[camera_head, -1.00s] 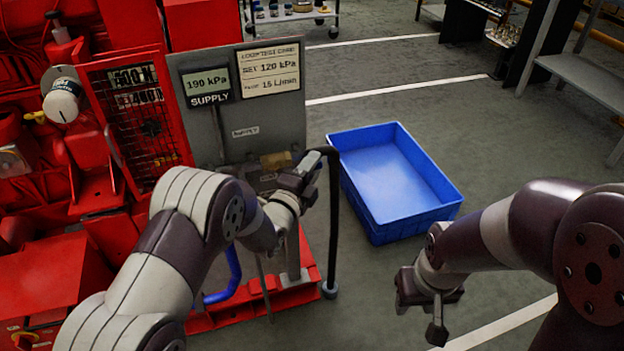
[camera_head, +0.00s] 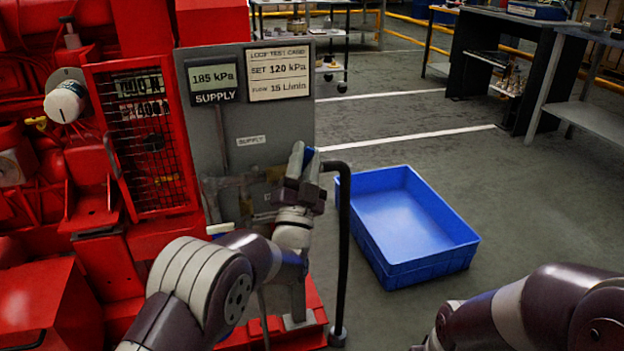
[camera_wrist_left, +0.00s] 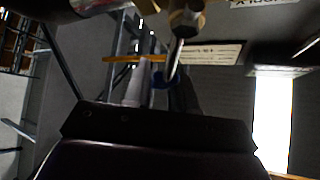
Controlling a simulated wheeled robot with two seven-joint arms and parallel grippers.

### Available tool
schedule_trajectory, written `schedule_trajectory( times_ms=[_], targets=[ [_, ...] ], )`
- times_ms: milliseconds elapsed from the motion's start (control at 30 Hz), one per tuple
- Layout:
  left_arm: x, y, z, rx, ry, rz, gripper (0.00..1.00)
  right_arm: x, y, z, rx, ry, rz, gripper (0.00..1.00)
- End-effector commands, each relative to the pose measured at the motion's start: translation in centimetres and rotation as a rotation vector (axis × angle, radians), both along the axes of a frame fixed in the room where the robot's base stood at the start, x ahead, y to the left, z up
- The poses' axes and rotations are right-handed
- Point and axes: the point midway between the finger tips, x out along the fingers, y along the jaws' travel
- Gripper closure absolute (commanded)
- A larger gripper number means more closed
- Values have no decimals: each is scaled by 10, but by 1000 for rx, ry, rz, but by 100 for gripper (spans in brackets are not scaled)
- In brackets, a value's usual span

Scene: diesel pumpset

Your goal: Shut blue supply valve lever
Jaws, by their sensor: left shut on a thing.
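My left gripper (camera_head: 303,168) is in front of the grey panel (camera_head: 280,110), its fingers pointing up in the head view. It is shut on the blue lever, of which only a small blue patch (camera_head: 310,155) shows beside the fingers. A small blue part (camera_wrist_left: 160,79) also shows near the fingers in the left wrist view. The rest of the lever and valve is hidden by the gripper. The supply display (camera_head: 213,77) reads 185 kPa. The test card (camera_head: 278,72) beside it reads SET 120 kPa. My right gripper is out of view; only its arm shows at the lower right.
A black upright pipe (camera_head: 344,250) stands close to the right of my left gripper. A blue crate (camera_head: 428,275) lies on the floor behind it, with clear floor around. The red pumpset (camera_head: 90,260) fills the left side.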

Motion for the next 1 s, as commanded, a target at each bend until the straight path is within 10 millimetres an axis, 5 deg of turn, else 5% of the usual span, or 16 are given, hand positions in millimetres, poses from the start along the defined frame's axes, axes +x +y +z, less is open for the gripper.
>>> schedule_trajectory(
  times_ms=[400,1000],
  targets=[
    [-6,21,3,-317,-101,2,100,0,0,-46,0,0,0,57],
    [-10,32,7,-474,-149,5,100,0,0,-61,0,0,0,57]
  ],
)
